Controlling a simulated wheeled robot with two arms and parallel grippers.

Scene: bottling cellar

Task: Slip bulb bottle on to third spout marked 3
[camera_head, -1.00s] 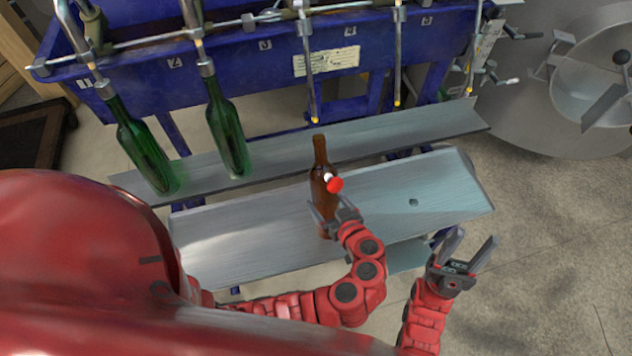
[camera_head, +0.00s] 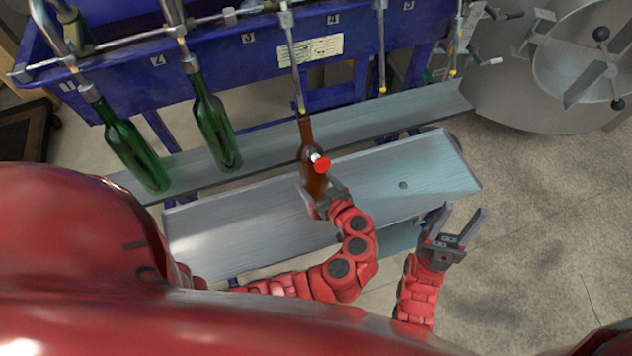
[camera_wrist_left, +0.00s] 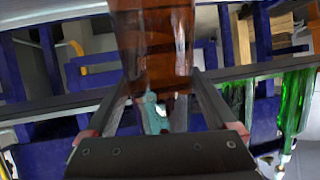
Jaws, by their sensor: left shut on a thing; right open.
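The brown bulb bottle (camera_head: 313,160) is upright and slightly tilted in the head view, with a red and white knob on its side. My left gripper (camera_head: 322,197) is shut on its lower part. In the left wrist view the brown glass (camera_wrist_left: 155,40) stands between the jaws (camera_wrist_left: 165,95). The bottle's mouth appears right at the tip of the third spout (camera_head: 297,80); I cannot tell whether the tip is inside it. The label 3 (camera_head: 248,38) is on the blue trough, left of that spout. My right gripper (camera_head: 448,238) is open and empty at the right.
Green bottles hang on the first (camera_head: 135,150) and second (camera_head: 215,130) spouts. The fourth (camera_head: 382,75) and fifth (camera_head: 455,60) spouts are bare. A grey rail (camera_head: 270,138) runs behind the brown bottle, and a wide grey shelf (camera_head: 420,178) lies in front.

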